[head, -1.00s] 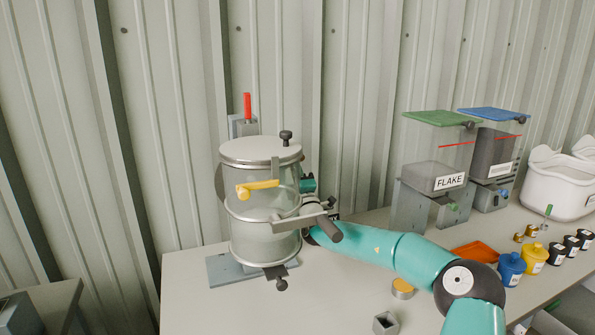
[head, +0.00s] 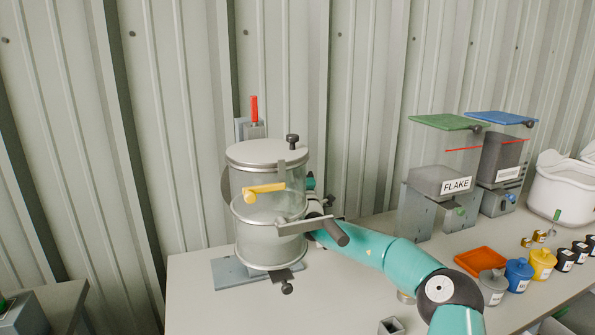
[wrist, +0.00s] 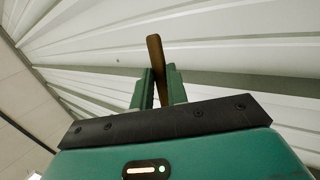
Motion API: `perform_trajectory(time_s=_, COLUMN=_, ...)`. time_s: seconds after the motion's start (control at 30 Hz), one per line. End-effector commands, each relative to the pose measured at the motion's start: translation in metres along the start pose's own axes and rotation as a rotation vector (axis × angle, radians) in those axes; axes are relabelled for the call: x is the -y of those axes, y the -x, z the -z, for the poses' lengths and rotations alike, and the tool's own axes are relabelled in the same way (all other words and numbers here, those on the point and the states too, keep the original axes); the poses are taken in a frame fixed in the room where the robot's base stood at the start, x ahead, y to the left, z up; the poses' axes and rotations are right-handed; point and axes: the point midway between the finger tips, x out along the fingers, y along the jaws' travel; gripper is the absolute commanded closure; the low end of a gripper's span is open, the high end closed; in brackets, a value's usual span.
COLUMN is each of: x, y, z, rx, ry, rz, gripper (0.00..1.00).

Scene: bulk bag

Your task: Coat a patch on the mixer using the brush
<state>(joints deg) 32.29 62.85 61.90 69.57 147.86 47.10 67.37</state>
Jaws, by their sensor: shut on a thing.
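The mixer (head: 268,200) is a clear drum with a metal lid and steel lower band, standing at the left of the table in the head view. My gripper (wrist: 158,88) is shut on the brown wooden handle of the brush (wrist: 154,50) in the wrist view. The handle sticks up beyond the fingertips, and the bristles do not show. In the head view my arm reaches to the mixer's right side, and my gripper is mostly hidden behind the drum. I cannot tell whether the brush touches the mixer.
The corrugated wall (head: 370,80) is close behind. An orange tray (head: 481,261), several lidded pots and the FLAKE dispenser (head: 441,180) stand right.

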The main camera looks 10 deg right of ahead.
Motion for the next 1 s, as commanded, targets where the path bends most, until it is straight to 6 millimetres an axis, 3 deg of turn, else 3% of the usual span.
perform_trajectory(time_s=0.5, x=-0.020, y=0.032, z=-0.001, rx=0.001, ry=0.000, rz=-0.001, gripper=1.00)
perform_trajectory(time_s=0.83, x=-0.020, y=0.034, z=0.000, rx=-0.001, ry=0.000, rz=0.000, gripper=1.00)
perform_trajectory(time_s=1.0, x=-0.020, y=0.033, z=-0.012, rx=0.001, ry=0.002, rz=-0.001, gripper=1.00)
